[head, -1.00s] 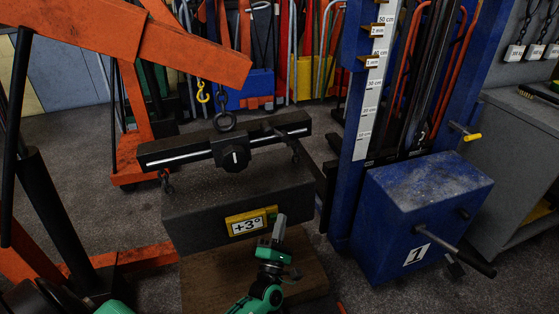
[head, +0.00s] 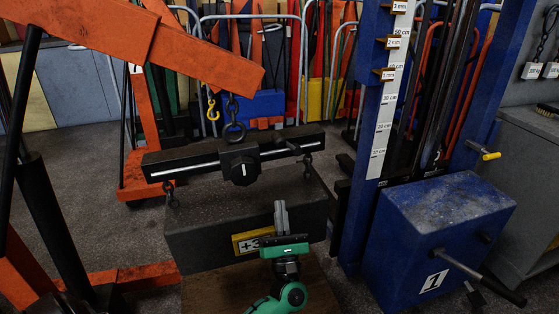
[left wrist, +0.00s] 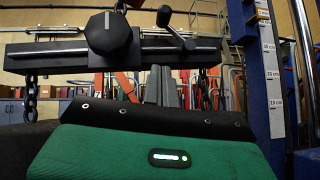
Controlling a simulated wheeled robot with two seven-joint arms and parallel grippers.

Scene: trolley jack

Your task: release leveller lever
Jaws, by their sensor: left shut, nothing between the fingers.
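The leveller (head: 205,165) is a black beam with a pale strip, hung by chain from the orange crane arm. It carries a black knob (head: 240,171), also large in the left wrist view (left wrist: 108,34). The lever (left wrist: 176,29) is a short dark arm with a round ball end, right of the knob; it is small in the head view (head: 287,145). My left gripper (head: 280,206) is shut and empty, fingers upward, below and in front of the lever. Its grey fingertips show in the left wrist view (left wrist: 160,77), apart from the lever. My right gripper is out of view.
A dark block (head: 200,215) hangs under the beam, its yellow angle plate (head: 246,243) partly hidden by my gripper. The orange crane (head: 205,55) is at left. A blue column with scale (head: 375,110) and blue box (head: 440,225) stand close at right.

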